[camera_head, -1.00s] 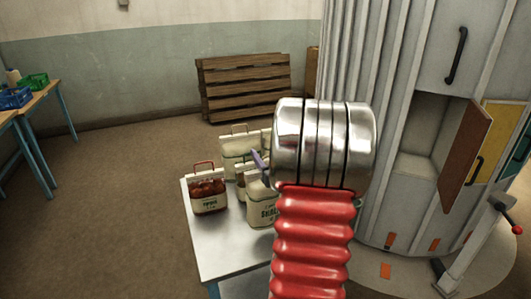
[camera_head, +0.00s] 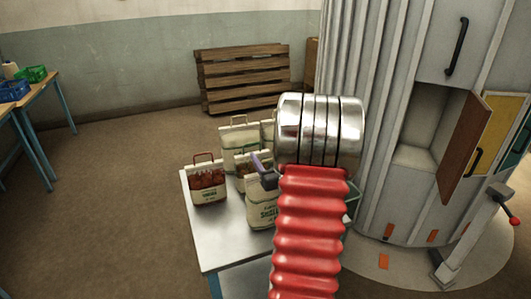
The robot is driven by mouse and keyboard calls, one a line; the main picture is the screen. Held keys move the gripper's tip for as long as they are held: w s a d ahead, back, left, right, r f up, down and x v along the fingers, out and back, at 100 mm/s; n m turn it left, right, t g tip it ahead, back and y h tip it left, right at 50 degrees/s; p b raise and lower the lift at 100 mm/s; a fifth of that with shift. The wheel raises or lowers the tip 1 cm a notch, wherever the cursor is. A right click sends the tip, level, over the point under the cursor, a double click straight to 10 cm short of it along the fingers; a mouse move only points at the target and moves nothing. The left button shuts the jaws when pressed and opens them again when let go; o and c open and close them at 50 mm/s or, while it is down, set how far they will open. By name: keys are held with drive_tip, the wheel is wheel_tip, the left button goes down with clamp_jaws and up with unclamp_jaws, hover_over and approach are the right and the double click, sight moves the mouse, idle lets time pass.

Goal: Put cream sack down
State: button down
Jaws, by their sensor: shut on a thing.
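A cream sack (camera_head: 262,208) with dark green lettering is at the table's middle, partly hidden behind my red arm. My gripper (camera_head: 262,168) shows only as a purple-grey finger at the top of this sack; the rest is behind my silver wrist. It is shut on the cream sack's top. I cannot tell whether the sack's base touches the metal table (camera_head: 222,241). A cream sack with a red handle and reddish-brown contents (camera_head: 208,185) stands at the left. Another cream sack (camera_head: 239,143) with a brown handle stands behind, partly overlapped by others.
A tall grey ribbed cabinet (camera_head: 385,120) with an open brown door (camera_head: 465,148) stands to the right. A wooden pallet (camera_head: 242,82) leans at the back wall. A workbench (camera_head: 40,95) with blue and green crates is far left. The table's front left is bare.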

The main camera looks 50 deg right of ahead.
drive_tip(key=shift+f, duration=0.35)
drive_tip(key=shift+c, duration=2.4)
unclamp_jaws()
drive_tip(key=shift+f, duration=0.25)
drive_tip(key=shift+s, duration=0.1)
drive_tip(key=v, duration=1.2)
